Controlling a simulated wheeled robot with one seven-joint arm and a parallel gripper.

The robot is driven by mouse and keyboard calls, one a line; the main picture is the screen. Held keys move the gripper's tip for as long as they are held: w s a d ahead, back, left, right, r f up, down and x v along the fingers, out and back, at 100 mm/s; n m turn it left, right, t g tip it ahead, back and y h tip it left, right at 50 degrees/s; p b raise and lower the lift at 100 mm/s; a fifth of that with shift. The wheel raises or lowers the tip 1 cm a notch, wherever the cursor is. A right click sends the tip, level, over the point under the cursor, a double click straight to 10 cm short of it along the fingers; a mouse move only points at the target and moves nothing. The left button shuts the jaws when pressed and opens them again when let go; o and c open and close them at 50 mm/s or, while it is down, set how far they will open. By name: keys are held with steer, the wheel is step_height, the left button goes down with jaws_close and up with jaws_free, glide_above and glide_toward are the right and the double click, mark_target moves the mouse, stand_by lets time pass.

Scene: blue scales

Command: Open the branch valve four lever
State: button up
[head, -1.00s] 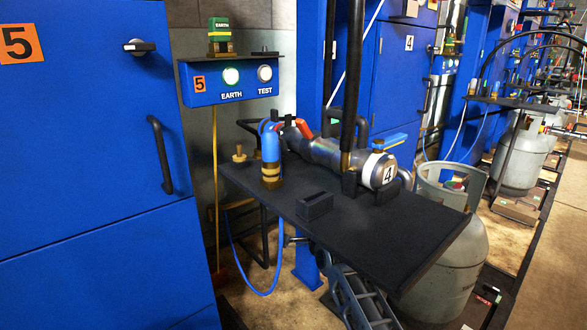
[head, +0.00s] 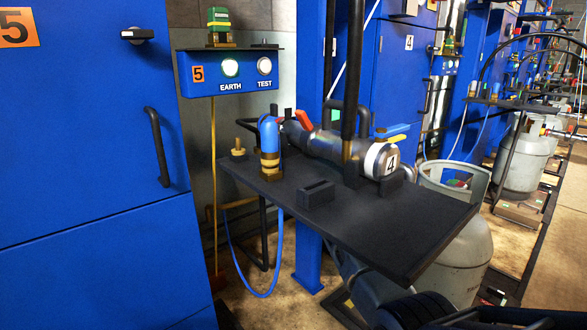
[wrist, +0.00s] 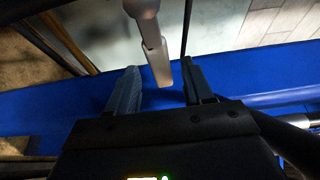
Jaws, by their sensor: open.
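A metal pipe with a round white end marked 4 (head: 391,163) lies on the dark shelf (head: 350,225) in the head view. A blue lever (head: 392,130) stands out above the marked end, with a yellow piece (head: 397,140) just below it. A red lever (head: 304,119) is at the pipe's far left end. I cannot tell which is the branch valve four lever. In the wrist view my gripper (wrist: 161,78) is open, its two dark fingers apart. A pale grey tapered part (wrist: 155,45) shows between or beyond them; contact cannot be told.
A blue cylinder (head: 269,145) with brass bands and a small dark block (head: 316,194) stand on the shelf. A blue box with EARTH and TEST lights (head: 231,70) hangs behind. A grey gas bottle (head: 460,250) stands right of the shelf. A blue beam (wrist: 60,118) crosses the wrist view.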

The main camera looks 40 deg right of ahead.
steer(key=shift+w+d, duration=0.2)
steer(key=shift+w, duration=0.15)
jaws_close()
stand_by(0.4)
